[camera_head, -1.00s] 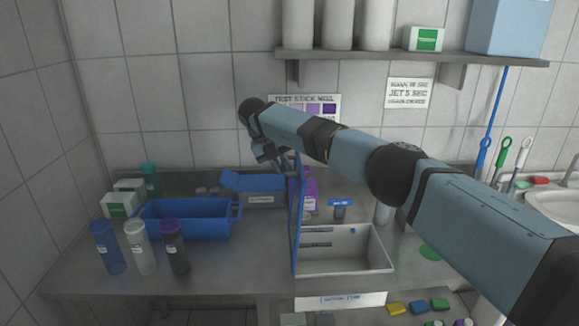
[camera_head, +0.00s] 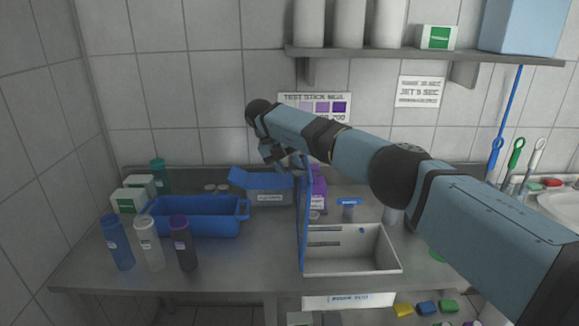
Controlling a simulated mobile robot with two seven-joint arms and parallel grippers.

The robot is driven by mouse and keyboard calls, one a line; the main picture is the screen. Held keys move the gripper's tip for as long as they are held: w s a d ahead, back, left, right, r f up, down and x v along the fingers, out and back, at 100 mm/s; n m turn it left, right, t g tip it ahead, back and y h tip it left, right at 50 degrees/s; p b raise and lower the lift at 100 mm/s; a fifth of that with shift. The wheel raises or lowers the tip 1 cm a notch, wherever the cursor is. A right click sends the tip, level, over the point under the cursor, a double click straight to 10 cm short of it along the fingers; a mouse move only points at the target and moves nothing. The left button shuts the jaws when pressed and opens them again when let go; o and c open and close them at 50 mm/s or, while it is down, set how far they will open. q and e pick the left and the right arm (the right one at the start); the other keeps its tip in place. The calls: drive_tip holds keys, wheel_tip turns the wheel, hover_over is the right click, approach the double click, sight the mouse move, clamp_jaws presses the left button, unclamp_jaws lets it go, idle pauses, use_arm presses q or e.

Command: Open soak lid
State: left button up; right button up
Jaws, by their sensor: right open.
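The soak tub (camera_head: 385,262) is an open pale grey box on the steel counter. Its blue lid (camera_head: 304,225) stands upright along the tub's left edge, seen nearly edge-on, so the inside of the tub is exposed. My right arm reaches in from the right above the tub. My right gripper (camera_head: 285,162) is open at the top of the lid, on its left side. Whether it touches the lid cannot be told. My left gripper is not in view.
A blue basin (camera_head: 200,229) stands left, with several bottles (camera_head: 151,247) before it. A grey box with a raised blue flap (camera_head: 259,180) and a purple container (camera_head: 318,197) stand behind the lid. A shelf (camera_head: 400,51) hangs above. A sink (camera_head: 560,204) is far right.

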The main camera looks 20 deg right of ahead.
drive_tip(key=b+v, duration=0.1)
drive_tip(key=v, duration=0.6)
drive_tip(key=shift+w+r, duration=0.1)
